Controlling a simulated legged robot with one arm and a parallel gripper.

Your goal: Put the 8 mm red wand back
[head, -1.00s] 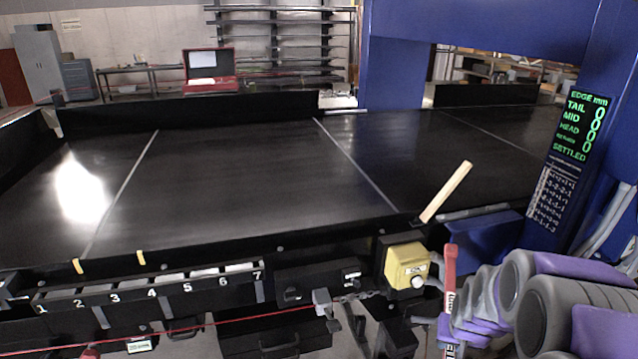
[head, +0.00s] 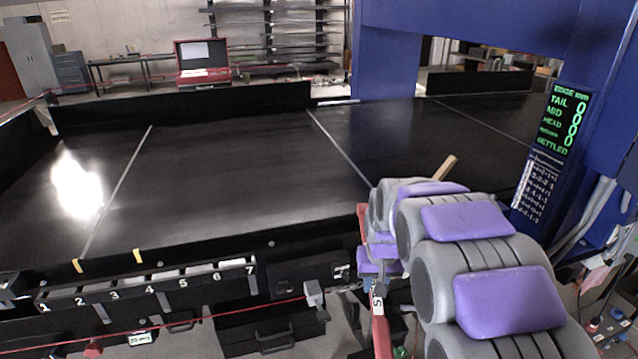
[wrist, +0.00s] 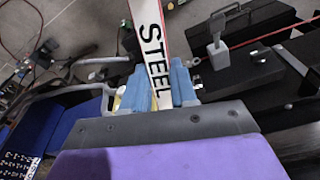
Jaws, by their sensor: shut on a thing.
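My gripper (wrist: 160,90) has blue fingertips closed on a red wand. In the wrist view the wand (wrist: 148,42) shows a white face with "STEEL" in black and a red edge, running up from between the fingers. In the head view the wand (head: 381,330) hangs at a slight tilt below my arm, in front of the conveyor's near side; its red upper end shows beside the arm. No "8 mm" marking is readable. A black rack (head: 119,287) numbered 1 to 7 runs along the conveyor's near edge, to the left of the wand, with two yellow hooks (head: 138,256) above it.
The black conveyor (head: 240,175) is wide and clear. A wooden stick (head: 446,168) leans behind my arm. The blue frame with the display (head: 562,120) stands at right.

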